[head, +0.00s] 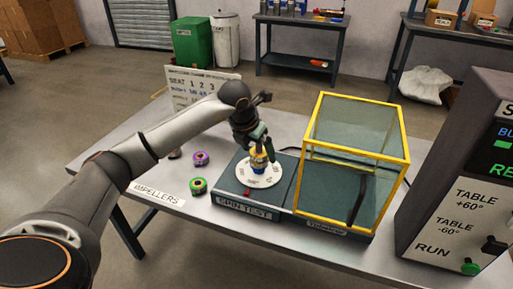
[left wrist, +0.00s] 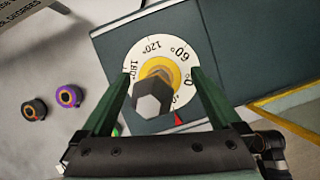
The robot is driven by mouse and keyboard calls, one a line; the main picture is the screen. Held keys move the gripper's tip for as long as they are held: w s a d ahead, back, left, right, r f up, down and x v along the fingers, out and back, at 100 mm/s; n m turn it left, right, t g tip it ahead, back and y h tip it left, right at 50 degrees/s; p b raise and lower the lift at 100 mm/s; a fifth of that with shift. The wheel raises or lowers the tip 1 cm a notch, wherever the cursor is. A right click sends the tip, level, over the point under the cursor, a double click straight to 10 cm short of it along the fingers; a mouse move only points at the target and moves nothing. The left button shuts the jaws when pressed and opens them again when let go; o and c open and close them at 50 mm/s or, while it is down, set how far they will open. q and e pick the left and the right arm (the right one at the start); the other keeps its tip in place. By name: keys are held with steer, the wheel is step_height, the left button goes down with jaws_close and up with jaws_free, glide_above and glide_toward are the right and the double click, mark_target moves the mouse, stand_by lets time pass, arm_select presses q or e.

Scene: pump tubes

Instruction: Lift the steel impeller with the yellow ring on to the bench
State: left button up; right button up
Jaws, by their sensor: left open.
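The steel impeller with the yellow ring (head: 259,160) stands on the white dial (head: 262,180) of the spin test unit. In the left wrist view its grey hexagonal top (left wrist: 152,97) rises toward the camera, with the yellow ring (left wrist: 160,68) around its lower part. My left gripper (head: 257,146) is over the dial, pointing down. In the left wrist view its two green fingers (left wrist: 160,78) are apart, one on each side of the impeller, with gaps visible. The impeller is partly hidden by the gripper in the head view. My right gripper is not in view.
A purple-ringed impeller (head: 201,158) and a green-ringed one (head: 197,186) sit on the bench (head: 150,240) to the left. An orange-ringed one (left wrist: 35,110) shows in the wrist view. A yellow-framed glass box (head: 355,160) stands right of the dial.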

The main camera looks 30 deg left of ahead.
arm_select(q)
jaws_close()
stand_by(1.3)
steer(key=shift+r+p, duration=0.55)
steer(key=shift+r, duration=0.1)
stand_by(0.4)
stand_by(0.3)
